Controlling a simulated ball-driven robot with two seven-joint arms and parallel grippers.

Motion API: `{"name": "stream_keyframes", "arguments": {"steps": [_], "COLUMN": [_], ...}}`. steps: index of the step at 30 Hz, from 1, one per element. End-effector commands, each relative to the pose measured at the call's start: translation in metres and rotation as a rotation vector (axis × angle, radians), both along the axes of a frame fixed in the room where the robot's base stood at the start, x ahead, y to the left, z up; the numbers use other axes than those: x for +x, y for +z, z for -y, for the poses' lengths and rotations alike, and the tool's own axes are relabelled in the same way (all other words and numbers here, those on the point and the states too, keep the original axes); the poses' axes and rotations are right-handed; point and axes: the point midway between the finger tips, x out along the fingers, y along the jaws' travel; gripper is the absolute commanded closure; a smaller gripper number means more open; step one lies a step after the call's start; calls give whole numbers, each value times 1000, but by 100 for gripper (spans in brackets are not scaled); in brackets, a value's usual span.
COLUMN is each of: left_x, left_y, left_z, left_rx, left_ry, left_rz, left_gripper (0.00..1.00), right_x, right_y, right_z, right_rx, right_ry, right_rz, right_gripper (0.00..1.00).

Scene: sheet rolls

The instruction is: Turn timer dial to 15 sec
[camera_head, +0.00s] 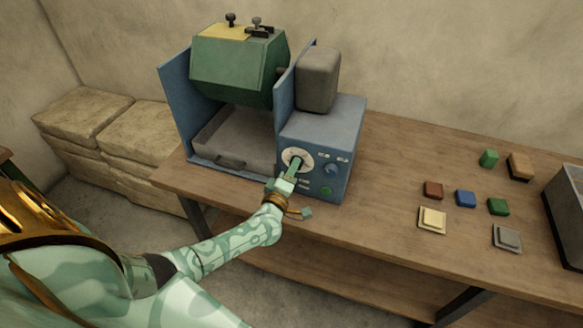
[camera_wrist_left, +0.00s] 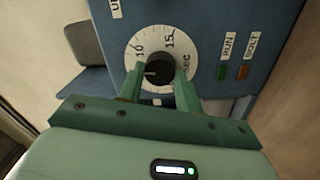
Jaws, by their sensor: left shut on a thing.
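The timer dial (camera_wrist_left: 138,63) is a white disc with a dark knob (camera_wrist_left: 160,68) on the front of a blue machine (camera_head: 325,128). In the left wrist view, the numbers 10 and 15 and the letters SEC show around it. A short pale mark on the knob lies on its left side, below the 10. My left gripper (camera_wrist_left: 158,78) is shut on the knob, one green finger on each side. In the head view the dial (camera_head: 298,158) is partly hidden by my left gripper (camera_head: 293,166). My right gripper is not in view.
The machine has a green drum (camera_head: 238,72) above a grey tray (camera_head: 235,142). Several small coloured blocks and a grey bin (camera_head: 566,215) stand right on the wooden table (camera_head: 385,190).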

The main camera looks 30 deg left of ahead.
Motion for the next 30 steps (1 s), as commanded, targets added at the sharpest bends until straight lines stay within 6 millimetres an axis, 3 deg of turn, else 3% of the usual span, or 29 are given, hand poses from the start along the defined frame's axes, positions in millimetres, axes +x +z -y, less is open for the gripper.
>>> {"name": "stream_keyframes", "arguments": {"steps": [30], "left_x": [-1], "left_y": [0], "left_z": [1], "left_rx": [935], "left_ry": [-5], "left_rz": [-229], "left_gripper": [89], "right_x": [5], "right_y": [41], "right_z": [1], "right_rx": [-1], "right_ry": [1], "right_rz": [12], "right_gripper": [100]}}
